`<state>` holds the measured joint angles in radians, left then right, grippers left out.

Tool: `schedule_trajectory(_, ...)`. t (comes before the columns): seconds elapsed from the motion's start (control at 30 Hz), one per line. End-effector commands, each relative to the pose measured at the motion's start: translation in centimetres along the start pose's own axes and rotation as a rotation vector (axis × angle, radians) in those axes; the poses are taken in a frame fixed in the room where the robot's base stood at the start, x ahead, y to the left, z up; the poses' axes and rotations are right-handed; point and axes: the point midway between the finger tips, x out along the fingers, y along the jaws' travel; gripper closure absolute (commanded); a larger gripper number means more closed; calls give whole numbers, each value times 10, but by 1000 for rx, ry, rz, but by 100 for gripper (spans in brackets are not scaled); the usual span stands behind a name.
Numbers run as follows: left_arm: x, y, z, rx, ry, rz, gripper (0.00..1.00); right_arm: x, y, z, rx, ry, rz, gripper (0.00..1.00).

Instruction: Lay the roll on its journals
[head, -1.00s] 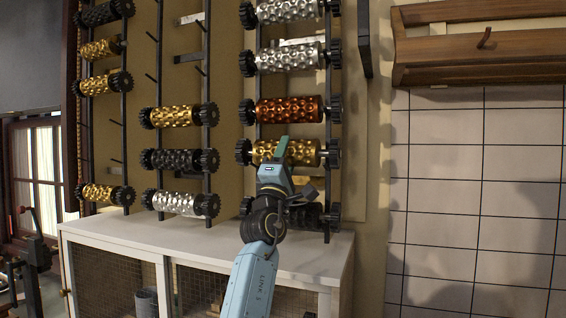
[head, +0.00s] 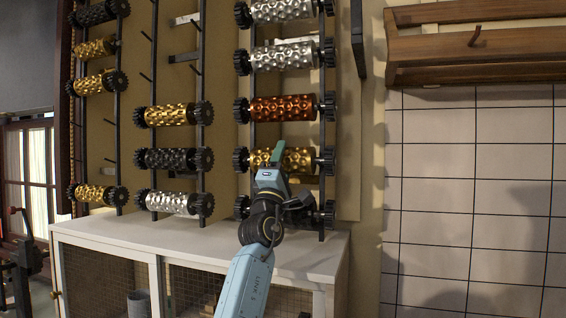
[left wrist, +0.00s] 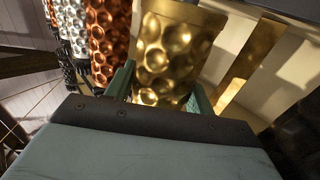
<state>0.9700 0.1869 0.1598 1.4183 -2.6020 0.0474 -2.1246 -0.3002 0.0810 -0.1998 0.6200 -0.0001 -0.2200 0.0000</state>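A gold dimpled roll (head: 300,161) with black toothed end wheels lies level on the right-hand wall rack, below a copper roll (head: 283,108). My left gripper (head: 278,155) is in front of the gold roll, with one green finger showing across its face. In the left wrist view the two green fingers (left wrist: 161,92) are spread apart, one on each side of the gold roll (left wrist: 168,62). They are close to its surface, but I cannot tell whether they touch it. My right gripper is not in view.
More silver, gold and black rolls hang on the racks, including a silver roll (head: 285,55) higher up. A white cabinet (head: 190,241) stands below. A wooden shelf (head: 480,43) hangs over the tiled wall at right. A dark metal device (head: 28,250) stands at far left.

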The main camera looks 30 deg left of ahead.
Motion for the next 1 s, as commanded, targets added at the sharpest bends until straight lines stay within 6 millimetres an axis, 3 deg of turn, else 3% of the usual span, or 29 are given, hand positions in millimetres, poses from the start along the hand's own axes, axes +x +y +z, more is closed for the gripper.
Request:
schedule_trajectory(0.03, 1, 3, 0, 0, 1, 6, 41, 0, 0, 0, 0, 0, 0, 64)
schedule_trajectory(0.13, 1, 2, 0, 0, 1, 4, 28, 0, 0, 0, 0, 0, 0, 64)
schedule_trajectory(0.57, -11, -4, 2, -2, -2, -6, 28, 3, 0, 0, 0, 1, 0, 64)
schedule_trajectory(1.0, -98, -3, 0, 0, 0, -2, 28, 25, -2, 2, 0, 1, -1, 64)
